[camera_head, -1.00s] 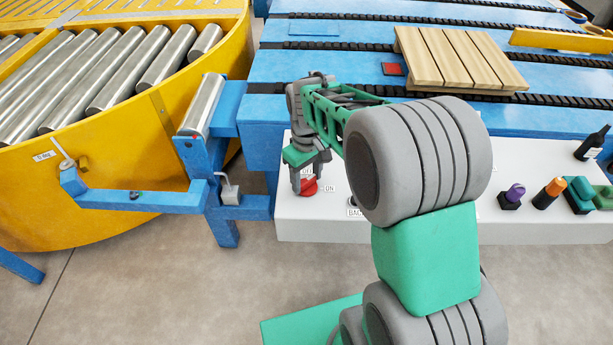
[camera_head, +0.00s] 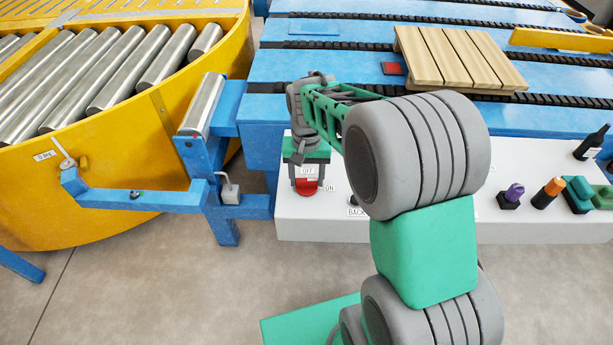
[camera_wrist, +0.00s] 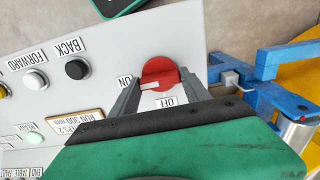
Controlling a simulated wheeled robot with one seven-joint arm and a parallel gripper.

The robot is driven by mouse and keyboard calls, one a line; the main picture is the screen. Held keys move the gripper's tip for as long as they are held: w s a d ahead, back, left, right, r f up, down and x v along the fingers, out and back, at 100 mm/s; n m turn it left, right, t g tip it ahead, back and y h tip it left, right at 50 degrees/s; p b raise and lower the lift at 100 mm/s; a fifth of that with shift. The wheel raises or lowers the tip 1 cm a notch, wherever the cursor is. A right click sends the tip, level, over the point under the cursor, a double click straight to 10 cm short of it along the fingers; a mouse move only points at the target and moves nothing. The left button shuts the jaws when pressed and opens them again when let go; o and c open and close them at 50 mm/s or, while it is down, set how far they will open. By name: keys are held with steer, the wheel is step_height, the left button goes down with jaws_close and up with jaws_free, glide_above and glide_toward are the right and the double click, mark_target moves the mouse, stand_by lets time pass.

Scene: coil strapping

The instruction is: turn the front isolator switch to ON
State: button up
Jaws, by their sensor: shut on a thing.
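The front isolator switch is a round red knob (camera_head: 306,187) on the pale control panel, with an OFF label above it and an ON label to its right. In the wrist view the red knob (camera_wrist: 163,70) sits between my gripper's two grey fingertips. A white mark on the knob points left, toward the ON label (camera_wrist: 125,82); the OFF label (camera_wrist: 167,102) is below the knob. My gripper (camera_head: 306,181) is shut on the knob, and its fingers partly hide the knob's sides.
BACK (camera_wrist: 76,69) and FORWARD (camera_wrist: 35,79) buttons are on the same panel (camera_head: 420,228). A blue frame (camera_head: 225,205) is close on the left.

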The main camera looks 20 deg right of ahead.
mark_target(307, 179)
stand_by(0.3)
steer(key=o, duration=1.4)
steer(key=shift+r, duration=0.1)
step_height(307, 179, up, 8)
steer(key=shift+f, duration=0.15)
